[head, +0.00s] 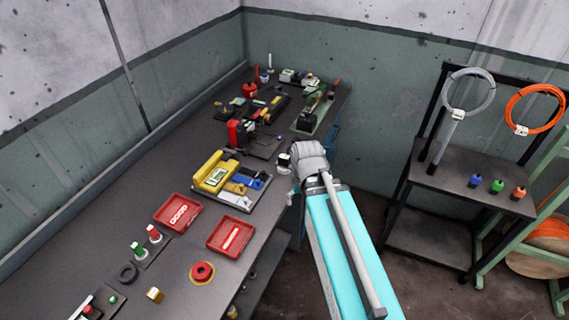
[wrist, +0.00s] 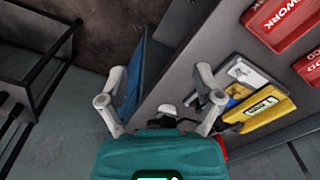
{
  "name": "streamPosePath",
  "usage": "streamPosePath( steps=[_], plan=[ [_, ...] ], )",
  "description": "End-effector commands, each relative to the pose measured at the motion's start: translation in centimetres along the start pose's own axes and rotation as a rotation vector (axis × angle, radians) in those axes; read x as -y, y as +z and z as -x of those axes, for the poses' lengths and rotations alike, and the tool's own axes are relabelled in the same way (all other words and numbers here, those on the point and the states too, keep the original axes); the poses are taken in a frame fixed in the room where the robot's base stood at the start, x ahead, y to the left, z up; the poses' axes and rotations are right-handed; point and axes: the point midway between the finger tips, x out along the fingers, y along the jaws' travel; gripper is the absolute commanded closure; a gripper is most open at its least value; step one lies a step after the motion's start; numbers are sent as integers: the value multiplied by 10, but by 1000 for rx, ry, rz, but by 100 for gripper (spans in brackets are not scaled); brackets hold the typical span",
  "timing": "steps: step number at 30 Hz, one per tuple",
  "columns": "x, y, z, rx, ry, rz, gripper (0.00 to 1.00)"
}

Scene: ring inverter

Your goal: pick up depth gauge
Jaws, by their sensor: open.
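I cannot tell for sure which item is the depth gauge. A tray (head: 222,197) on the bench holds a yellow block (head: 216,172) with blue, white and dark pieces beside it. In the wrist view the yellow block (wrist: 266,110) lies right of my gripper, with a white-faced piece (wrist: 246,73) and a blue piece (wrist: 236,91) near it. My gripper (head: 287,178) is at the bench's right edge, just right of that tray. In the wrist view my gripper (wrist: 160,88) has its fingers wide apart, with nothing held between them.
Two red trays (head: 178,212) (head: 230,236) stand nearer on the bench (head: 115,220). A red and black device (head: 238,132) and many small items crowd the far end. A black rack (head: 462,165) with cable coils stands right, across a floor gap.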

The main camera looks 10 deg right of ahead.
Motion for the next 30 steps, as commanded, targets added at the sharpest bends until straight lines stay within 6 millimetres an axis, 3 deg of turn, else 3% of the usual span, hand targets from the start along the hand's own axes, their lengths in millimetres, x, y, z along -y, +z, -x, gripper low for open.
streamPosePath(
  steps=[5, 17, 23, 30],
  plan=[
    [2, -24, -22, -11, -103, -178, 17],
    [-2, -105, -63, 51, -500, -838, 17],
    [-15, -147, -73, 156, -710, -1169, 17],
    [-44, -197, -77, 355, -964, -1537, 17]
  ],
)
